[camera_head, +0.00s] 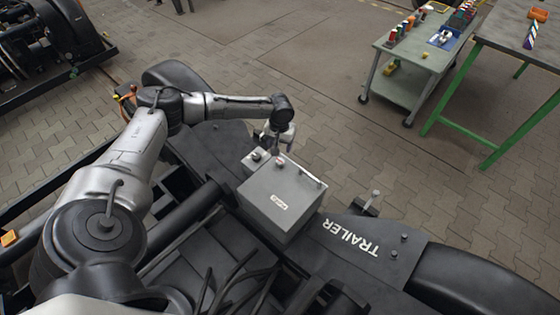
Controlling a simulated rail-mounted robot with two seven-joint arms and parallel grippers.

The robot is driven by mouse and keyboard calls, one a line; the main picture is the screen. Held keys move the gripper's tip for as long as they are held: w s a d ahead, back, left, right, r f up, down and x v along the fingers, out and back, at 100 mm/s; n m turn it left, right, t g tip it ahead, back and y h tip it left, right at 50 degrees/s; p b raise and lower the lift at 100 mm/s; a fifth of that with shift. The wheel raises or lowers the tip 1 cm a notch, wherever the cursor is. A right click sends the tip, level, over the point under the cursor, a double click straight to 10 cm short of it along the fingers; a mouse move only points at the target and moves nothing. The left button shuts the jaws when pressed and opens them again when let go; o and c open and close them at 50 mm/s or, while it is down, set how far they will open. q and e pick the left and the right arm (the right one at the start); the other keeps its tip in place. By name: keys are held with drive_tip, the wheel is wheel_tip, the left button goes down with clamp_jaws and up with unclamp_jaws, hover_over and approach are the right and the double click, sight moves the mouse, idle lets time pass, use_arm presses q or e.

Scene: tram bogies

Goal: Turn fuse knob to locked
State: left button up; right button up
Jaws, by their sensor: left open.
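A grey box (265,200) with a small white label sits on the black bogie frame. A small knob with a reddish and white top (280,162) stands at the box's far edge. A second small knob, dark and white (256,156), is on the lower ledge at its left. Which one is the fuse knob, and how it is turned, is too small to tell. My left gripper (275,147) points down just behind and above these knobs. It is open; I cannot tell whether its fingers touch a knob. My right gripper is not in view.
A bar handle (312,178) runs along the box's right edge. The bogie frame (395,262) carries the word TRAILER and several bolts. Black cables lie in front of the box. A grey cart (405,77) and a green-legged bench (520,40) stand at upper right. Paved floor between is clear.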

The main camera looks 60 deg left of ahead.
sight(280, 161)
use_arm(q)
wheel_tip(280, 161, down, 9)
drive_tip(key=b, duration=0.2)
drive_tip(key=shift+f+b, duration=0.15)
drive_tip(key=shift+b, duration=0.25)
drive_tip(key=shift+c, duration=0.3)
